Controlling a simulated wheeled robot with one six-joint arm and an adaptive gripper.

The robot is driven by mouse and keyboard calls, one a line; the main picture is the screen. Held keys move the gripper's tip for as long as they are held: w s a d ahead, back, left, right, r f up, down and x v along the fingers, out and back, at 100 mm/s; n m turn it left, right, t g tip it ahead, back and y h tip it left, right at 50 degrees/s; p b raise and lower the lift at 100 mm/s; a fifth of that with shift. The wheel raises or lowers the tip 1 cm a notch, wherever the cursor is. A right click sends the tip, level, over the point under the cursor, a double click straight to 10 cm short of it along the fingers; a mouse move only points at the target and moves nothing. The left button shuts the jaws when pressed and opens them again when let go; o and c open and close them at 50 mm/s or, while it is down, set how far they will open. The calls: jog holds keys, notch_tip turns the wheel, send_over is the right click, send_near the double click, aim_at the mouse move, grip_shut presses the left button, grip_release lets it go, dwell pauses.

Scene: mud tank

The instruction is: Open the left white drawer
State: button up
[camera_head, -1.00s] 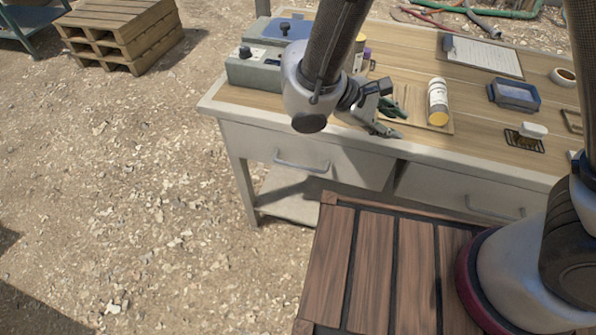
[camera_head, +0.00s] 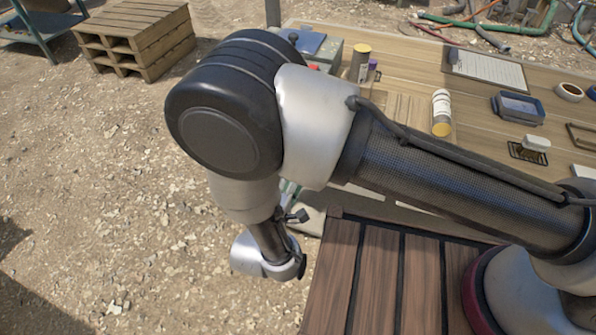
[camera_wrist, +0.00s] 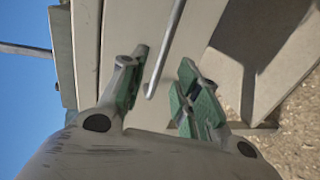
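The left white drawer (camera_wrist: 196,28) shows its pale front in the wrist view, with a thin grey bar handle (camera_wrist: 166,48) running down across it. My gripper (camera_wrist: 165,88) is open, with its green-padded fingers on either side of the handle's lower end. The pads appear apart from the bar, though exact contact is hard to tell. In the head view my arm covers the drawer and its handle, and only a bit of the gripper shows. I cannot tell whether the drawer is shut.
Gravel ground (camera_head: 100,180) lies open to the left. A pallet stack (camera_head: 135,35) stands far back.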

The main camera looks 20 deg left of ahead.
jog(key=x, duration=0.5)
grip_shut()
